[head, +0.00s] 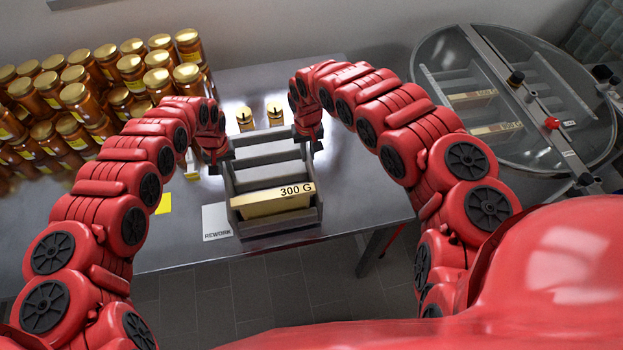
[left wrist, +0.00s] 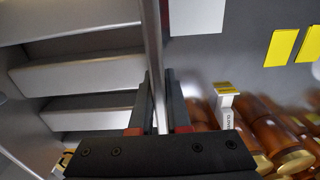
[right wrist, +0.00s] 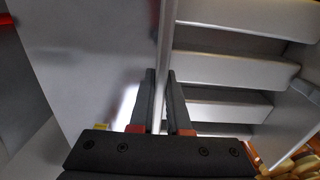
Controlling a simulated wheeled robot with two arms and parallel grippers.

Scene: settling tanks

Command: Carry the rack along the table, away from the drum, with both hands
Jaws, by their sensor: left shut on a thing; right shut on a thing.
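The grey slatted rack (head: 266,159) is over the table's front part, with a yellowish block marked 300 G (head: 283,201) in its front slot. My left gripper (head: 220,162) is shut on the rack's left side wall, seen edge-on in the left wrist view (left wrist: 152,45). My right gripper (head: 309,141) is shut on its right side wall, seen likewise in the right wrist view (right wrist: 166,45). I cannot tell whether the rack touches the table. The round drum (head: 425,75) with a clear top stands at the right; similar racks with blocks show inside it.
Stacked honey-coloured jars (head: 85,100) fill the table's back left. Two gold-topped jars (head: 275,114) stand behind the rack. A white REWORK card (head: 216,221) and a yellow note (head: 164,204) lie left of it. The table (head: 365,215) is bare to the rack's right.

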